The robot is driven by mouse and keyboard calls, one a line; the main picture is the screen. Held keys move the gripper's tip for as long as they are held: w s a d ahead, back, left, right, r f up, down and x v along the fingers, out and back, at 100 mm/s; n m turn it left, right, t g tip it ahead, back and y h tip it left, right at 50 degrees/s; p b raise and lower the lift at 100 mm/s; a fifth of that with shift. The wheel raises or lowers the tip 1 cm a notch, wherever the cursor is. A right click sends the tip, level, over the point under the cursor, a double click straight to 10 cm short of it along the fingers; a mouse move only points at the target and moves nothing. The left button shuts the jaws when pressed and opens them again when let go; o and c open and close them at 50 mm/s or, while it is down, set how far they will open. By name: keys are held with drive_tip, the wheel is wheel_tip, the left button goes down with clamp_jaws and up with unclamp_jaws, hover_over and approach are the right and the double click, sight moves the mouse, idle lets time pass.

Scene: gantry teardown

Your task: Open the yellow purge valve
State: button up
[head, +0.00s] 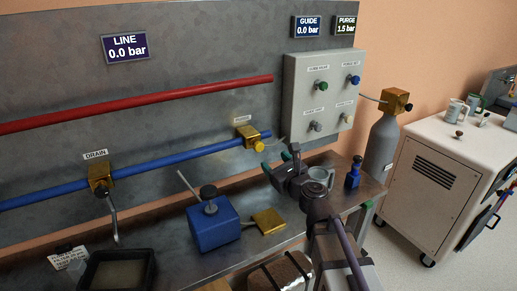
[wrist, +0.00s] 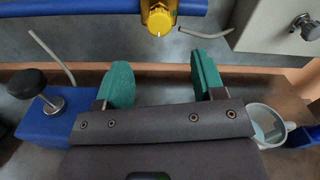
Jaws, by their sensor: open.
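The yellow purge valve (head: 261,142) is a knob on a brass block at the right part of the blue pipe, under a small label. In the wrist view the yellow knob (wrist: 159,19) is at the top centre, with a small pale mark on its face. My gripper (head: 275,161) is open and empty, with green finger pads, just below and in front of the valve. In the wrist view the pads of my gripper (wrist: 164,80) stand apart, and the knob lies beyond them, roughly centred between them. Nothing touches the knob.
A grey panel (head: 293,99) with several knobs stands right of the valve. A blue block with a black knob (head: 211,222) and a brass plate (head: 268,222) lie on the bench. A grey mug (wrist: 265,125) is near the gripper's right. The purge display (head: 345,26) reads 1.5 bar.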

sight(260, 148)
drive_tip(key=x, duration=1)
drive_tip(key=shift+w+a, duration=0.2)
drive_tip(key=shift+w, duration=0.15)
drive_tip(key=shift+c, duration=0.4)
drive_tip(key=c, duration=0.8)
drive_tip(key=shift+c, duration=0.2)
